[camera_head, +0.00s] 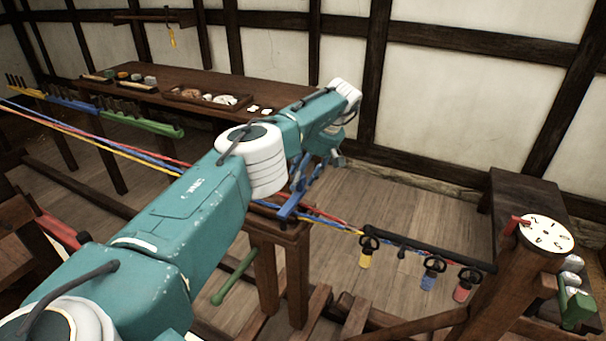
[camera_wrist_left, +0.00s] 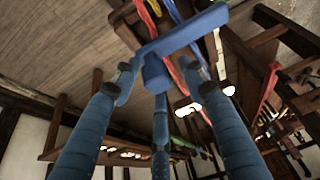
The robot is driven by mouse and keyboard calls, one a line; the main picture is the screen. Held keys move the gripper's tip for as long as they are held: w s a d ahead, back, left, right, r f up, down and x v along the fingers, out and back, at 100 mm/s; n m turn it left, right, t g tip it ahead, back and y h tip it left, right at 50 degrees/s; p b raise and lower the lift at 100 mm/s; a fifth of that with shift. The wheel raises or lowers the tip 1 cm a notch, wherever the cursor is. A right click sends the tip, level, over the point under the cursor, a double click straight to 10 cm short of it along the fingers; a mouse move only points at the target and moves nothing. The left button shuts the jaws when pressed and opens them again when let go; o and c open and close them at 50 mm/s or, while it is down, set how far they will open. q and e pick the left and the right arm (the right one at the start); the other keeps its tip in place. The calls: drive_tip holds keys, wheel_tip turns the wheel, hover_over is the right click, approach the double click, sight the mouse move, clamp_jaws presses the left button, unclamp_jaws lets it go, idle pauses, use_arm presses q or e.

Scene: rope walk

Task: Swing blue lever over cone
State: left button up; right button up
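The blue lever (camera_head: 288,207) is at the wooden post in the middle of the head view, beside the coloured strands. It shows in the left wrist view (camera_wrist_left: 185,35) as a slanting blue bar with a short block under it. My left gripper (camera_head: 301,183) reaches down to the lever. In the left wrist view its blue fingers (camera_wrist_left: 158,82) are spread around the block, with gaps visible on both sides. I cannot make out the cone; the arm and lever may cover it. My right gripper is out of view.
Red, blue and yellow strands (camera_head: 100,143) run past the wooden post (camera_head: 265,270) toward a dark bar with hooks and coloured weights (camera_head: 428,280). A green handle (camera_head: 235,278) sticks out below. A dial (camera_head: 547,233) tops the right post. A long workbench (camera_head: 270,87) stands behind.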

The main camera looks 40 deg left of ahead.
use_arm(q)
drive_tip(key=shift+r, duration=0.15)
drive_tip(key=shift+w+d+r, duration=0.1)
drive_tip(key=shift+r, duration=0.05)
drive_tip(key=s+v, duration=0.1)
drive_tip(key=v, duration=1)
drive_tip(key=shift+w+r, duration=0.25)
drive_tip(key=shift+w, duration=0.15)
